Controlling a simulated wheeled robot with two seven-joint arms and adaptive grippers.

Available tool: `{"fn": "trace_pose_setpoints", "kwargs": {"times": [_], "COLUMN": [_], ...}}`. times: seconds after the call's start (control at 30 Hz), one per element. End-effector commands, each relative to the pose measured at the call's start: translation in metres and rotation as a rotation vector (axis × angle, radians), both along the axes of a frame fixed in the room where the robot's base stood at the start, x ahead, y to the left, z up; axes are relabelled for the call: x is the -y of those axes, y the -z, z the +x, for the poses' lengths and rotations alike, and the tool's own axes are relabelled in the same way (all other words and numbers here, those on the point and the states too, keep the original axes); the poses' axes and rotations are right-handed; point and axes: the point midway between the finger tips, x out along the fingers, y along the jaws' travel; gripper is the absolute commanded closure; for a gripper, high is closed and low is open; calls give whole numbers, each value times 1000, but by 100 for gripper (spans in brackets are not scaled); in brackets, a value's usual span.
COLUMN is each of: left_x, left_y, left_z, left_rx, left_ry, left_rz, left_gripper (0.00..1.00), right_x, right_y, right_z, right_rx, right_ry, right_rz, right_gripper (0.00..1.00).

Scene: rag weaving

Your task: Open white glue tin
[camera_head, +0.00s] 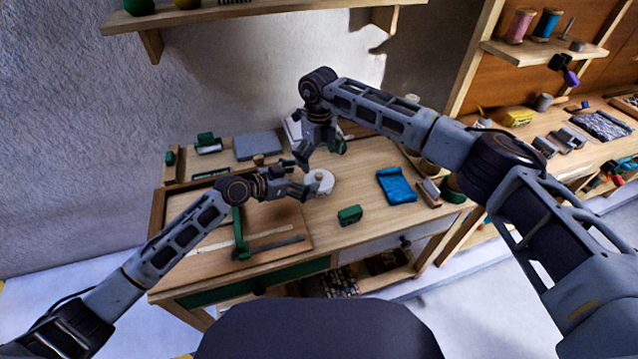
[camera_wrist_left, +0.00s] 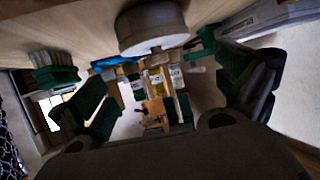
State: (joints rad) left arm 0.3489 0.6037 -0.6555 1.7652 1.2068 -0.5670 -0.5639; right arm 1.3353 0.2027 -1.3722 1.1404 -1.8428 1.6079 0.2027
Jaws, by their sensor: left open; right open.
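The white glue tin (camera_head: 321,183) stands on the wooden workbench, its round top facing up. It also shows in the left wrist view (camera_wrist_left: 150,30) as a grey-white round body at the top of the picture. My left gripper (camera_head: 302,179) is open at the tin's left side; in its wrist view the green-padded fingers (camera_wrist_left: 165,88) are spread wide with nothing held. I cannot tell whether a finger touches the tin. My right gripper (camera_head: 321,156) is open and points down just above and behind the tin. The state of the lid is too small to tell.
A green-handled tool (camera_head: 241,236) lies at the left on a board. A brush with a green base (camera_wrist_left: 55,68) shows in the wrist view. The bench front is fairly clear.

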Motion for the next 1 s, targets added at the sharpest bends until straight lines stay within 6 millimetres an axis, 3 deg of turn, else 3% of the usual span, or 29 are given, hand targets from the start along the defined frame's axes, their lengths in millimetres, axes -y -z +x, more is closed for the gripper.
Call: {"fn": "trace_pose_setpoints", "kwargs": {"times": [0.4,0.9,1.0], "left_x": [27,32,32], "left_y": [13,16,16], "left_z": [19,23,23], "left_rx": [0,1,1], "left_ry": [0,0,0], "left_rz": [-1,1,1], "left_gripper": [0,0,12], "right_x": [0,0,0], "right_y": [0,0,0], "right_z": [0,0,0], "right_rx": [0,0,0], "right_ry": [0,0,0], "right_rz": [0,0,0], "right_gripper": [0,0,0]}}
